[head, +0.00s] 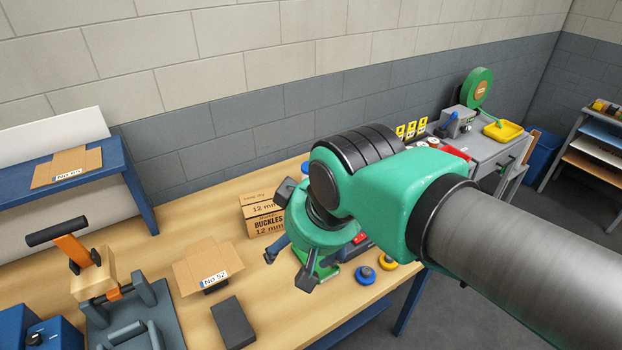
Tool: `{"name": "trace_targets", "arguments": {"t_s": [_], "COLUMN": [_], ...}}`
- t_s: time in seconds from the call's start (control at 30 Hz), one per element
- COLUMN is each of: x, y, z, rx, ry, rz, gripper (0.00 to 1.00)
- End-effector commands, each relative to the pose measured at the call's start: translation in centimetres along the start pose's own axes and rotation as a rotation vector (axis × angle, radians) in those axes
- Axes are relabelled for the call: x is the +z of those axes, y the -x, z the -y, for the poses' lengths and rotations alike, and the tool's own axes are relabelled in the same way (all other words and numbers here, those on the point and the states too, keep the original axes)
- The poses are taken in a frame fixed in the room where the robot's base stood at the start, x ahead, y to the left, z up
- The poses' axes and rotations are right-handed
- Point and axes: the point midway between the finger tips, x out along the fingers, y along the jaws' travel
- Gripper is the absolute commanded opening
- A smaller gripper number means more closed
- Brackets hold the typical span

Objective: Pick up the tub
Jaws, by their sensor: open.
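I see nothing that I can surely name as the tub; it may be hidden behind my arm and gripper. A shallow yellow open container (503,131) sits on the grey cabinet at the right, well away from my gripper. My gripper (303,268) is open above the right part of the wooden bench (222,222), pointing down. My green and black wrist covers much of it and the bench area behind. I cannot see anything between the fingers.
A buckles carton (263,218) stands just left of my gripper. An open cardboard box (208,266), a dark block (232,322) and a lever press (95,275) are further left. Blue (365,275) and yellow (387,262) round pieces lie near the bench's right edge.

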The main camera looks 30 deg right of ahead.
Motion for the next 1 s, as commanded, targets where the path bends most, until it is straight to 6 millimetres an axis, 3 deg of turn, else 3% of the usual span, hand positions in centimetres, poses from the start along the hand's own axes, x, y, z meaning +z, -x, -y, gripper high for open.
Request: {"name": "trace_targets", "arguments": {"t_s": [0.47,0.73,1.0], "x": [-11.4,-18.0,-23.7], "y": [-0.1,-2.0,-5.2], "z": [-3.3,-6.2,-9.8], "rx": [0.03,0.044,0.054], "ry": [-0.043,-0.071,-0.1], "rz": [0.102,0.162,0.226], "gripper": [0.78,0.78,0.78]}}
